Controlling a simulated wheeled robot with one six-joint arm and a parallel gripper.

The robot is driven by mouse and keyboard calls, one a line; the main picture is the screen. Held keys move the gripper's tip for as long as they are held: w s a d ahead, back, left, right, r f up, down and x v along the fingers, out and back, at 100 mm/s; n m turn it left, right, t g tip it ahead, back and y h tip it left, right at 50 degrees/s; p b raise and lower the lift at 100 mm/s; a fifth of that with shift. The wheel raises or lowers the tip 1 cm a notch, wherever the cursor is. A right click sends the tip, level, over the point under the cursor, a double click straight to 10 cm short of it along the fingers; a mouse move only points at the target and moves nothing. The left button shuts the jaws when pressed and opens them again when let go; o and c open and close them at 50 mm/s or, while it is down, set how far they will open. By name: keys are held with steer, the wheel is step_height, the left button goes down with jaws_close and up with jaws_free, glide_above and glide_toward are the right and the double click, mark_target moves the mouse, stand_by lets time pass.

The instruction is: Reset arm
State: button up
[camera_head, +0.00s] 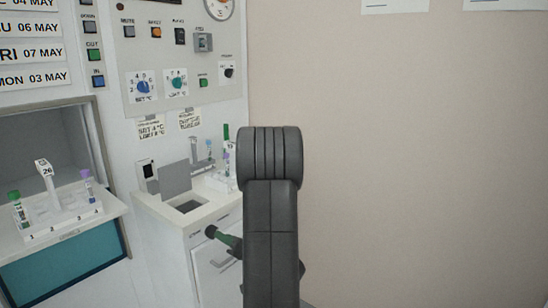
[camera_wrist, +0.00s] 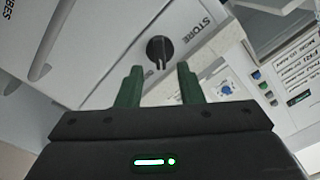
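My gripper (camera_wrist: 160,68) shows two green fingers in the wrist view. They are spread apart with nothing between them. In the head view my gripper (camera_head: 221,237) is partly hidden behind my dark grey arm, which stands upright in the middle of the picture. One green finger pokes out left of the arm, in front of the white cabinet (camera_head: 205,262). The wrist view shows a white front with a black knob (camera_wrist: 160,50) beside the word STORE, beyond the fingers. I cannot tell whether anything touches the gripper.
A numbered white rack (camera_head: 62,228) with capped tubes stands on a shelf at the left. More tubes stand on the cabinet top behind my arm, near a raised grey lid (camera_head: 174,179) and dark opening. A control panel (camera_head: 185,60) is above.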

mark_target(212, 232)
steer(key=v, duration=1)
steer(key=w+a+n+b, duration=0.3)
steer(key=w+a+n, duration=0.4)
steer(key=a+n, duration=0.4)
steer(key=shift+w+n+b, duration=0.35)
steer(key=shift+n+b, duration=0.05)
steer(key=shift+n, duration=1.5)
